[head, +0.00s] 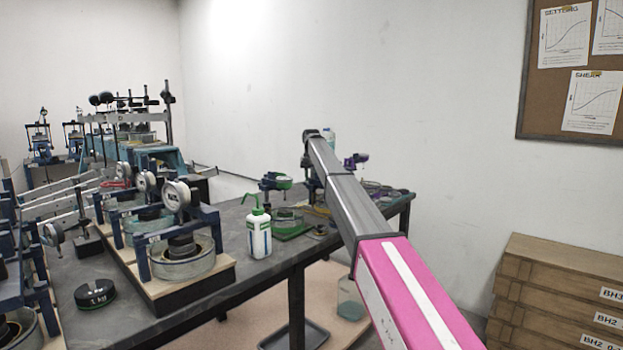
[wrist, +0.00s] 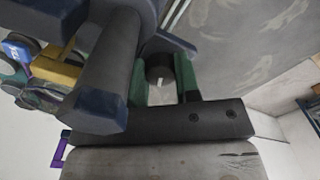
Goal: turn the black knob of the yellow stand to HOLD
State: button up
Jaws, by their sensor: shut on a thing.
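In the wrist view, my gripper (wrist: 163,78) has its two dark green fingers on either side of a dark round knob (wrist: 159,72) with a short pale mark on it. The fingers are shut on it. Any lettering around the knob, HOLD included, is hidden. A yellow part (wrist: 55,68) shows at the left, partly behind dark cylinders; I cannot tell how it joins the knob. In the head view, my arm covers the gripper and the knob, and only a little yellow (head: 320,209) shows beside it.
Thick dark cylinders with blue ends (wrist: 98,112) stand close left of the fingers. In the head view, a green stand (head: 290,222) and a white bottle (head: 259,233) are left of my arm, a purple-topped stand (head: 355,160) just behind it. Loading frames crowd the table's left.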

jog(key=shift+m, duration=0.6)
jog(key=o, duration=0.9)
jog(key=shift+r, duration=0.1)
notch_tip(320, 180, up, 7)
jog(key=shift+w+r, duration=0.1)
jog(key=shift+r, duration=0.4)
